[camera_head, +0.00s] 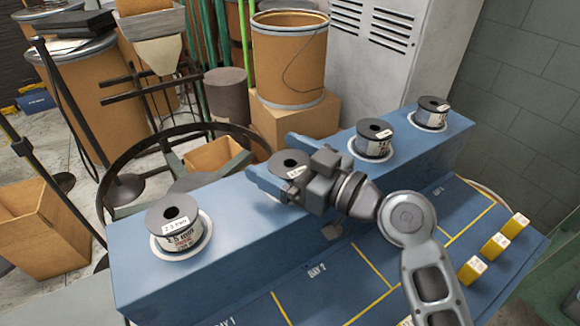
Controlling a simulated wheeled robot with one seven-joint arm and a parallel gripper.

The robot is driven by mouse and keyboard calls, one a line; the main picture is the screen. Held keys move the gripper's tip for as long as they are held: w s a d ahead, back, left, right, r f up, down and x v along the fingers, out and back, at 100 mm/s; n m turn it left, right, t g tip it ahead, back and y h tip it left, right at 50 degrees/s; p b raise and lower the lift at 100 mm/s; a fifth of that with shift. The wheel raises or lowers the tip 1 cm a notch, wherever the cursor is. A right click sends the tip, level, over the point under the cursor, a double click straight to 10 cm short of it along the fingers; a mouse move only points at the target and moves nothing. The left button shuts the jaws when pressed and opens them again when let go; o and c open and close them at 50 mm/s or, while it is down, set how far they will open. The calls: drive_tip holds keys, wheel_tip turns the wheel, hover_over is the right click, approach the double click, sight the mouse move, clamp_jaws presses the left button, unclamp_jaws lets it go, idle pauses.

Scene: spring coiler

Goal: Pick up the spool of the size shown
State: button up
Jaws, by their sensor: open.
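Several black-flanged spools with white labels stand in a row on the blue bench's raised shelf, each on a pale round base. The front left spool (180,228) is upright and clear of me; its label seems to read 2.5 mm. The second spool (291,165) is partly hidden by my gripper (268,165), which is open with its jaws at either side of it; I cannot tell whether they touch it. The third spool (373,139) and the far right spool (432,112) stand farther along, their print too small to read surely.
The lower blue bench top (335,290) has yellow-lined bays marked DAY 1 and DAY 2. Yellow blocks (495,246) stand at its right. Behind the shelf are a black ring frame (120,180), a brown drum (289,60) and a grey cabinet (395,60).

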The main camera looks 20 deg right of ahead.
drive_tip(key=shift+w+a, duration=0.1)
drive_tip(key=c, duration=1.3)
drive_tip(key=shift+c, duration=0.2)
